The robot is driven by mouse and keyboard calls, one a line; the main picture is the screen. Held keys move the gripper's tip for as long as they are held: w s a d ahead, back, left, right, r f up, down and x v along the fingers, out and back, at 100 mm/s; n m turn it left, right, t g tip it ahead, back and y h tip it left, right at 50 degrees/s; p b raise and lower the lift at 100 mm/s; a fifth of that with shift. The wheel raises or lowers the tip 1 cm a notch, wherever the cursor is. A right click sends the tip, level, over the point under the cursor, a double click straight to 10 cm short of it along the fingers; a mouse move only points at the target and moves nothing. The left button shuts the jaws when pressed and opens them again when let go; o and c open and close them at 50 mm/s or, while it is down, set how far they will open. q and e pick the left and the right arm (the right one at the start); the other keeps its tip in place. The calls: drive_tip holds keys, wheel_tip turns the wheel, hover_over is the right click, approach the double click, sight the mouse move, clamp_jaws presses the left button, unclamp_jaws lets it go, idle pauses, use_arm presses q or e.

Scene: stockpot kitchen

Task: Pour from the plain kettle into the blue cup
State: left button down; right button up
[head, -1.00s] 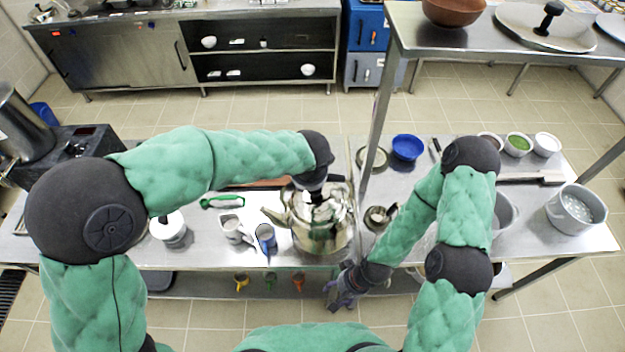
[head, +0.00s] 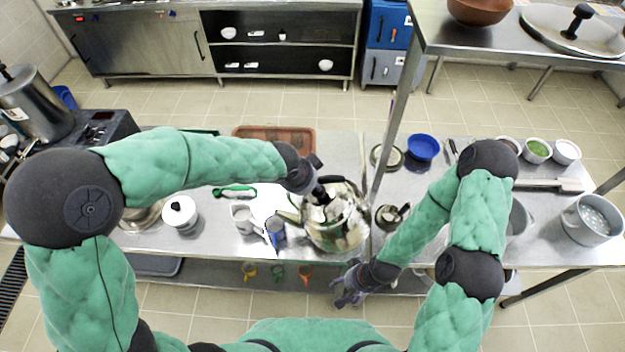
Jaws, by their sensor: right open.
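The plain silver kettle (head: 340,229) stands on the metal counter in the head view, its spout pointing left. The blue cup (head: 276,233) stands just left of the kettle, close to the spout, with a white marking area around it. My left gripper (head: 319,193) is at the top of the kettle by its handle and hides part of it. I cannot tell whether its fingers are closed on the handle. My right gripper (head: 347,284) is open and empty, low in front of the counter's front edge, below the kettle.
A white mug (head: 242,218) stands left of the blue cup, and a lidded white pot (head: 180,213) further left. A green-handled tool (head: 234,192) lies behind them. A shelf post (head: 389,135) rises right of the kettle. Small coloured cups sit on the lower shelf.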

use_arm(q)
drive_tip(key=shift+w+a+r+h+p, duration=0.1)
drive_tip(key=shift+a+r+h+p, duration=0.15)
drive_tip(key=shift+a+h+p, duration=0.45)
drive_tip(key=shift+a+f+n+h+p, duration=0.2)
drive_tip(key=shift+a+p, duration=0.4)
drive_tip(key=shift+p, duration=1.45)
drive_tip(key=shift+a+f+n+h+p, duration=0.1)
drive_tip(key=shift+a+f+h+p, duration=0.35)
drive_tip(key=shift+p, duration=1.55)
drive_tip(key=shift+a+r, duration=0.15)
drive_tip(key=shift+t, duration=0.3)
drive_tip(key=shift+a+r+h, duration=0.25)
drive_tip(key=shift+a+h, duration=0.4)
drive_tip(key=shift+a, duration=0.5)
idle(1.6)
